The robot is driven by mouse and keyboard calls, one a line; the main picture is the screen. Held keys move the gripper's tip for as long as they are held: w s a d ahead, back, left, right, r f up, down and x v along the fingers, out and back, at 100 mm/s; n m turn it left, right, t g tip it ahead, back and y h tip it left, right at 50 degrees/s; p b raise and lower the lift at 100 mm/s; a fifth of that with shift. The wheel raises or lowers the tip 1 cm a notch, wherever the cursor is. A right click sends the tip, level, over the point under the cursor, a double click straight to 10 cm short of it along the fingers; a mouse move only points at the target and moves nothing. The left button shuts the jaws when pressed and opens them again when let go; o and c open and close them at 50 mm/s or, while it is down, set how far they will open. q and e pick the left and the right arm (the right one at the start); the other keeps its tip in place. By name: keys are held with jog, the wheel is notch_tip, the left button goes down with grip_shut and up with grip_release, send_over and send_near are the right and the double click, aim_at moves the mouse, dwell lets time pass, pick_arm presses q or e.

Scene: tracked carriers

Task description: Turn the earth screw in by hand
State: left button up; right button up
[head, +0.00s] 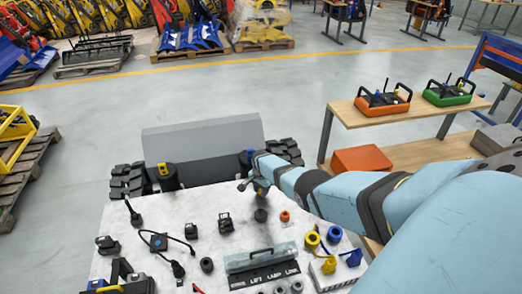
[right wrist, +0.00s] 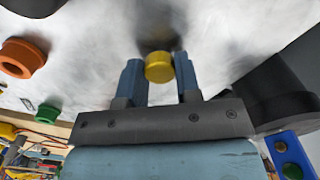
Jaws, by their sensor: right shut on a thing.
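The earth screw appears to be the small round yellow knob (right wrist: 158,68) in the right wrist view. My right gripper (right wrist: 157,75) is shut on it, with one blue-grey finger on each side. In the head view my right gripper (head: 257,184) is at the far edge of the white marbled top, and a bit of yellow (head: 261,191) shows below its fingers. The knob's lower end and whatever it sits in are hidden. My left gripper is not in view.
A wooden bench (head: 415,112) with orange and green controllers is at right.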

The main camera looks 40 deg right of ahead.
jog(key=m, duration=0.3)
jog(key=m, duration=0.9)
jog(key=shift+m, duration=0.4)
jog(key=o, duration=0.8)
